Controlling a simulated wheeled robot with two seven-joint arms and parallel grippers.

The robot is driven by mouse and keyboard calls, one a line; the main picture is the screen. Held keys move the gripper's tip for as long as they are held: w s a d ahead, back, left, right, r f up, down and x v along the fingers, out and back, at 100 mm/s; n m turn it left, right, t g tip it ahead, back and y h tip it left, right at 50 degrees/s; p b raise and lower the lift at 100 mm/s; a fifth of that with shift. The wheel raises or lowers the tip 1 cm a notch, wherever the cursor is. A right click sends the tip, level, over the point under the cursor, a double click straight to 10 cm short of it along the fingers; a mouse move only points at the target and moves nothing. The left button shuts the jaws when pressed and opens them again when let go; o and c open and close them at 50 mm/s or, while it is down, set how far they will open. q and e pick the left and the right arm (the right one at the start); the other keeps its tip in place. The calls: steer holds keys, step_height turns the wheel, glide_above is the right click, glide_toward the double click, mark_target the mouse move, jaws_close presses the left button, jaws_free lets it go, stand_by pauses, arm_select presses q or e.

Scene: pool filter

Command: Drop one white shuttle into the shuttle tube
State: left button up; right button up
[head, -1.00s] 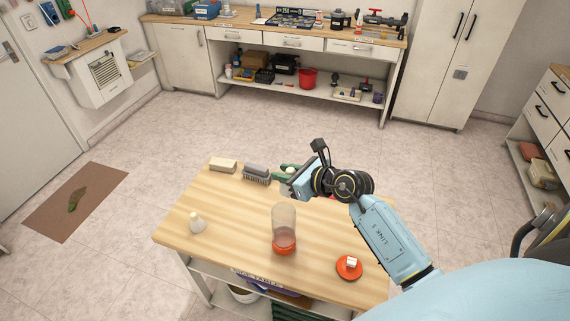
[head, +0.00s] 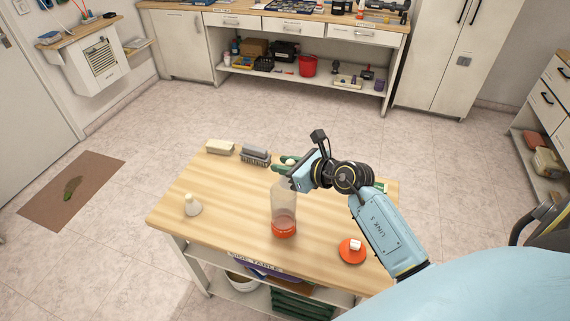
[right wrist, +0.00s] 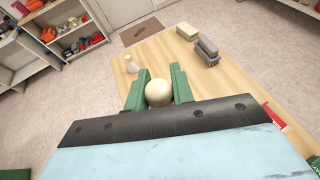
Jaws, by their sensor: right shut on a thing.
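The clear shuttle tube (head: 284,208) with an orange-red bottom stands upright on the wooden table. My right gripper (head: 283,165) is shut on a white shuttle (head: 290,162), whose pale rounded end shows between the green fingers in the right wrist view (right wrist: 159,93). The gripper is by the tube's upper end in the head view and partly covers its top; I cannot tell if the shuttle is right over the mouth. A second white shuttle (head: 192,206) stands at the table's left, also in the right wrist view (right wrist: 131,65). My left gripper is not in view.
An orange disc (head: 346,257) with a white block on it lies at the table's front right. A beige block (head: 220,147) and a grey brush (head: 256,156) lie at the back edge.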

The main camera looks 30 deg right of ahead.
steer(key=o, duration=1)
steer(key=b+v, duration=0.1)
steer(key=v, duration=1.2)
steer(key=shift+s, duration=0.2)
steer(key=shift+r, duration=0.15)
